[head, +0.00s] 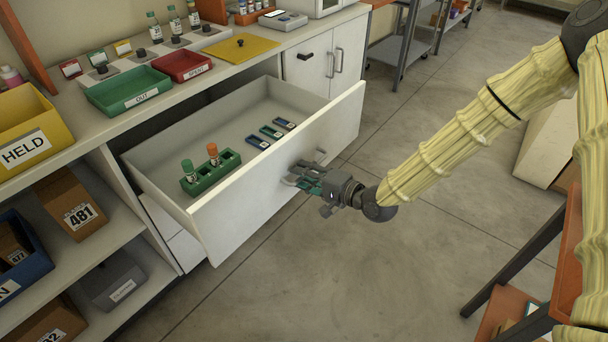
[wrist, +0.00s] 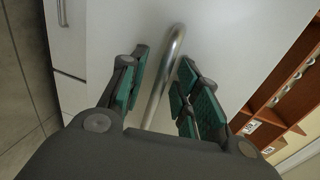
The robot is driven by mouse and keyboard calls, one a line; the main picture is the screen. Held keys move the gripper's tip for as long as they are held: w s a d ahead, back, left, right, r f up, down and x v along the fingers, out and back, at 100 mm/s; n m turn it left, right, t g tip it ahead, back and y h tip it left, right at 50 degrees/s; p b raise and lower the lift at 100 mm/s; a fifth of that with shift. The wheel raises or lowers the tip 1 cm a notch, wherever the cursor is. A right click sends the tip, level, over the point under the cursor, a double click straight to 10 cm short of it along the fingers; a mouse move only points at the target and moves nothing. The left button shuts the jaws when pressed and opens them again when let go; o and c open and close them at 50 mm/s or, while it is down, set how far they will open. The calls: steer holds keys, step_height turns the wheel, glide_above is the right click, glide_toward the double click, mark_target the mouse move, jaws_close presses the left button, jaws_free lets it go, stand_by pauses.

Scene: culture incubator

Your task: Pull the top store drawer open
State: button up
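The top store drawer (head: 285,175) stands far out from the counter, its white front facing my arm. Inside it are a green rack (head: 212,174) with two capped vials and several small dark items (head: 270,132). My gripper (head: 308,178) is at the outer face of the drawer front. In the wrist view, the metal bar handle (wrist: 165,75) runs between the green-padded fingers (wrist: 160,92). The fingers are apart, with small gaps visible beside the bar. The drawer front (wrist: 225,45) fills much of that view.
The counter above holds a green OUT tray (head: 128,92), a red SPENT tray (head: 182,66) and a yellow HELD bin (head: 30,130). Open shelves with boxes (head: 70,205) lie left of the drawer. Floor (head: 420,270) is clear before the drawer; an orange table (head: 565,260) stands at right.

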steer(key=v, duration=1.2)
steer(key=shift+f, duration=0.15)
steer(key=s+d+f+n+g+h, duration=0.1)
steer(key=s+d+f+g+h, duration=0.2)
steer(key=s+f, duration=0.7)
steer(key=s+d+f+n+g+h, duration=0.1)
steer(key=s+d+f+h, duration=0.35)
steer(key=f, duration=0.85)
steer(key=s+d+f+n+g+h, duration=0.25)
steer(key=s+d+f, duration=0.2)
steer(key=s, duration=0.45)
steer(key=s+d+f+n+g+h, duration=0.2)
steer(key=s+d+f+h, duration=0.15)
steer(key=s+d, duration=0.4)
step_height(320, 180, up, 14)
steer(key=s+a+p, duration=0.1)
steer(key=p, duration=1.3)
